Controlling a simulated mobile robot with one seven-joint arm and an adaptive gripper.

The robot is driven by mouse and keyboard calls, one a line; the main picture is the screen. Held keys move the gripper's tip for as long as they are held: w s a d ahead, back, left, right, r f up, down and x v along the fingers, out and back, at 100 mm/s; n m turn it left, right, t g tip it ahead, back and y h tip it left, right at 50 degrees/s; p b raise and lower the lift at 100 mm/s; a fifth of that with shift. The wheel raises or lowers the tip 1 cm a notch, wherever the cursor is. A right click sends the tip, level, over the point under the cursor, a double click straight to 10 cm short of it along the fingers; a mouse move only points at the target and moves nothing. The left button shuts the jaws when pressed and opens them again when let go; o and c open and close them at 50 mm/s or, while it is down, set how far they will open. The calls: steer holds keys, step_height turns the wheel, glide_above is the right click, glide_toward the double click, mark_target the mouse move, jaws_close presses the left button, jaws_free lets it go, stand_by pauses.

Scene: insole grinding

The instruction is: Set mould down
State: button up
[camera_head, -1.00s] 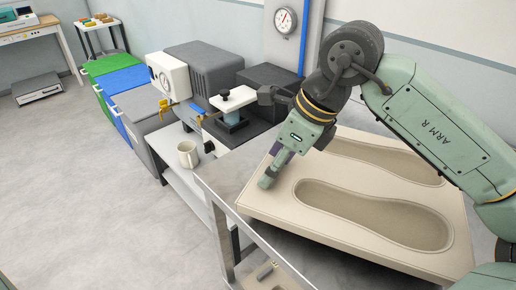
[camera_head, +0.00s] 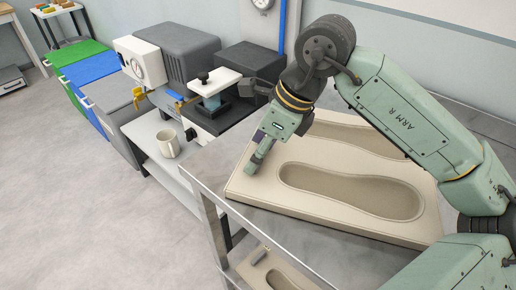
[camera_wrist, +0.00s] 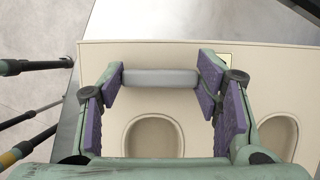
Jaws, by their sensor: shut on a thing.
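The mould (camera_head: 268,205) is a thick beige block with two long foot-shaped hollows. It lies flat over the steel table (camera_head: 290,224), with bare steel showing along its front and left sides. I cannot tell whether a small gap is left under it. My gripper (camera_head: 258,160) is at the mould's left end, pointing down. In the wrist view the purple-padded fingers of my gripper (camera_wrist: 161,80) are shut on the ends of a grey bar handle (camera_wrist: 160,77) on the mould (camera_wrist: 115,58). The rounded ends of both hollows show below the handle; the rest is hidden.
A lower shelf under the table carries another beige mould (camera_head: 285,282), partly seen. Left of the table stand a beige mug (camera_head: 168,143) on a white bench, a press with a white top plate (camera_head: 215,82), and grey machines (camera_head: 178,58). Green and blue bins (camera_head: 90,68) stand beyond.

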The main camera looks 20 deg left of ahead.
steer(key=o, duration=1.4)
steer(key=b+v, duration=0.2)
steer(key=v, duration=1)
